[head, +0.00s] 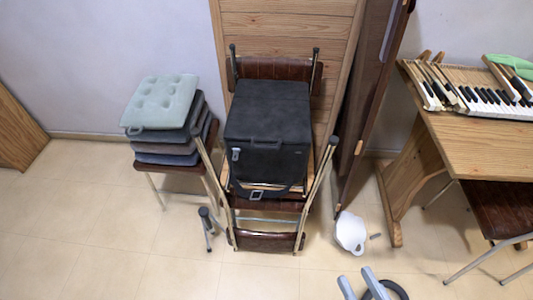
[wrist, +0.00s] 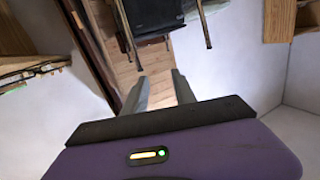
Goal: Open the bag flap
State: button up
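A black box-shaped bag (head: 268,115) stands on a brown chair in the middle of the head view. Its flap (head: 268,98) lies flat over the top, with the front edge lapping toward the front face. A small grey clip (head: 236,154) shows at the front left, and a buckle (head: 257,195) hangs low in front. My gripper (head: 361,284) is at the bottom of the head view, right of and well apart from the bag. In the wrist view its two grey fingers (wrist: 158,88) stand apart with nothing between them; the bag (wrist: 150,18) shows beyond them at the top.
A stool (head: 172,165) with stacked cushions (head: 163,102) stands left of the bag. A wooden panel (head: 285,25) is behind it and a dark folded board (head: 372,90) at its right. A white pan-like object (head: 350,232) lies on the floor. A table (head: 480,145) with piano keys stands right.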

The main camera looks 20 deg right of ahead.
jog(key=shift+w+a+f+m+t+b, duration=0.5)
jog(key=shift+w+a+f+m+b, duration=1.55)
jog(key=shift+w, duration=4.65)
jog(key=shift+w+d+f+m+t+p, duration=0.1)
jog(key=shift+w+d+f+m+t, duration=0.55)
jog(key=shift+w+m, duration=4.5)
jog(key=shift+w+a+f+m+t+b, duration=0.35)
jog(key=shift+w+a+f+m+b, duration=1.15)
jog(key=shift+w, duration=6.7)
jog(key=shift+d+f+n+p, duration=0.25)
jog(key=shift+n+p, duration=0.05)
jog(key=shift+p, duration=0.15)
jog(key=shift+c, duration=0.4)
grip_shut()
